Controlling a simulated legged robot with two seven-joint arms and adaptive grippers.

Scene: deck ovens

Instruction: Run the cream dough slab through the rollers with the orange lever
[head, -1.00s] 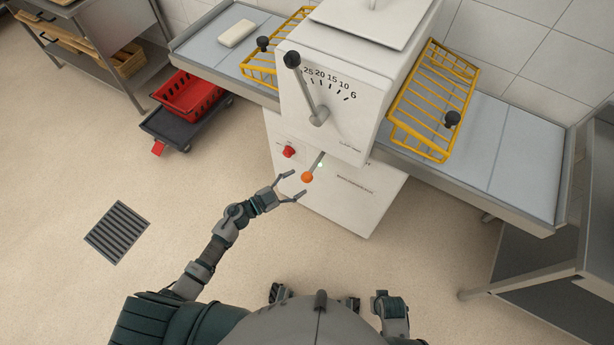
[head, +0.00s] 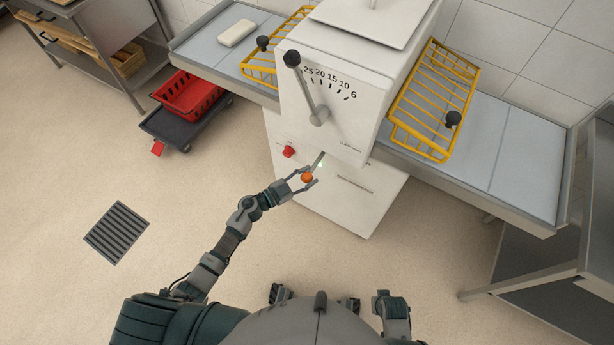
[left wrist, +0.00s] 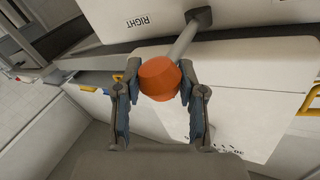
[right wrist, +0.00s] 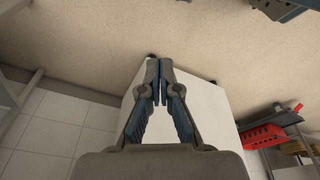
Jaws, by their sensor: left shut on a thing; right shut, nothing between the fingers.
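The cream dough slab (head: 236,33) lies on the left table (head: 207,48) of the white dough sheeter (head: 336,200). The lever's orange knob (head: 307,178) stands out from the machine's front on a grey rod. My left gripper (head: 305,180) is shut around the orange knob, and the left wrist view shows the knob (left wrist: 159,78) between its two fingertips. My right gripper (right wrist: 159,66) is shut and empty in the right wrist view, with its fingertips together. In the head view the right gripper cannot be made out. The rollers are hidden inside the housing.
Yellow wire guards (head: 433,100) stand on both sides of the housing. A black-knobbed handle (head: 292,59) points at a number scale, and a red knob (head: 289,151) is on the front. A red crate (head: 188,95) sits on a dark dolly at left. The right table (head: 500,150) is bare.

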